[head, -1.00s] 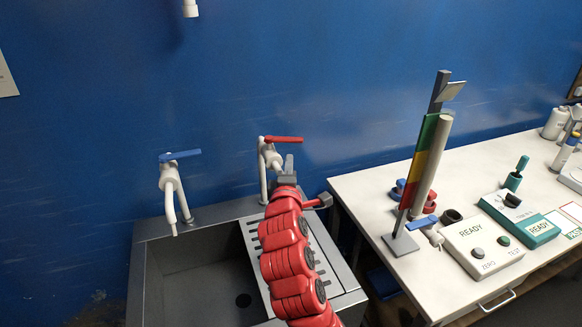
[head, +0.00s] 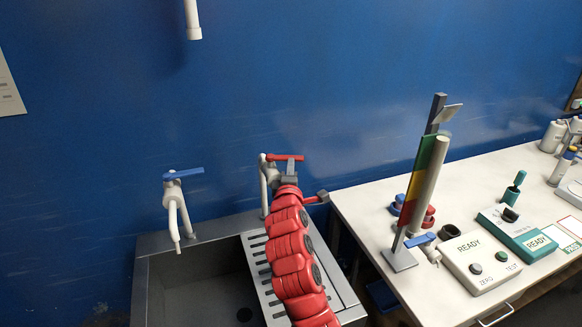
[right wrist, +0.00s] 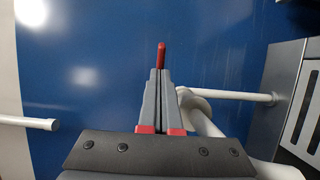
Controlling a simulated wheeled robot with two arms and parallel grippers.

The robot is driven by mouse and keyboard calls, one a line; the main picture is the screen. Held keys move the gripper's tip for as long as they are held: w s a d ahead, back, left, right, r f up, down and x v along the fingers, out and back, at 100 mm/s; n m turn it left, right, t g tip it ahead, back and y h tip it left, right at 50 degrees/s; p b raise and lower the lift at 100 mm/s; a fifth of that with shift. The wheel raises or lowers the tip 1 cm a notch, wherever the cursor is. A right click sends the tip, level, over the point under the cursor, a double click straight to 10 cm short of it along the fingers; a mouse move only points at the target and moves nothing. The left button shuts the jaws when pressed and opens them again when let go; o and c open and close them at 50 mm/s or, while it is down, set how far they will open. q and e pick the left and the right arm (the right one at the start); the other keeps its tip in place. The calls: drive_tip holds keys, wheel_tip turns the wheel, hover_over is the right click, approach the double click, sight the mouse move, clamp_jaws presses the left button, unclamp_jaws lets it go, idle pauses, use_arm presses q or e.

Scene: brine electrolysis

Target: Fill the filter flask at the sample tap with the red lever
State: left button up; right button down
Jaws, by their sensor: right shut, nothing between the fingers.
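The tap with the red lever (head: 285,157) stands at the back of the sink, its lever pointing right. My right gripper (head: 291,165) is shut and empty, its tips at the lever in the head view. In the right wrist view, the closed fingers (right wrist: 160,78) point at the end of the red lever (right wrist: 161,54), which shows just past the tips; whether they touch I cannot tell. The tap's white pipe (right wrist: 205,120) runs beside the fingers. I see no filter flask in either view. My left gripper is not in view.
A tap with a blue lever (head: 183,173) stands left over the sink basin (head: 205,285). A slotted drainboard (head: 258,262) lies under my right arm. The white bench (head: 365,215) at right carries a coloured stand (head: 420,180) and instrument boxes. A white pipe end (head: 193,20) hangs above.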

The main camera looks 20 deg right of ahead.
sight(296, 160)
drive_tip(key=w+d+n+y+p, duration=0.1)
drive_tip(key=p, duration=0.1)
drive_tip(key=w+d+n+y+p, duration=0.1)
drive_tip(key=y+p, duration=0.1)
drive_tip(key=p, duration=0.1)
drive_tip(key=shift+d+t+y, duration=0.15)
drive_tip(key=shift+t+y, duration=0.15)
drive_tip(key=shift+t, duration=0.1)
